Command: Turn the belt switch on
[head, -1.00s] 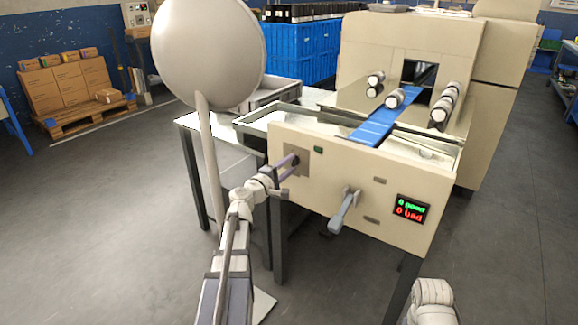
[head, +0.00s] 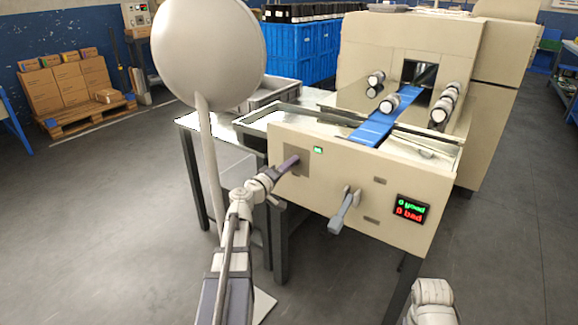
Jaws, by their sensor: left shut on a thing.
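The belt switch sits on a grey-brown plate (head: 297,158) at the left of the machine's cream front panel (head: 330,191). The switch knob itself is hidden behind my gripper. My left gripper (head: 291,163) reaches the plate from the front left and is shut on the switch. Its fingers line up so that they look like one bar. A small indicator (head: 318,150) just right of the plate glows bright green. The blue belt (head: 378,127) runs over the machine top into the opening of the cream housing. My right gripper is not in view.
A grey lever (head: 345,208) sticks out of the panel's middle. The display (head: 411,209) at right shows green and red text with zeros. A large pale disc on a post (head: 208,52) stands at left, close to my left arm. Blue crates (head: 300,50) stand behind.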

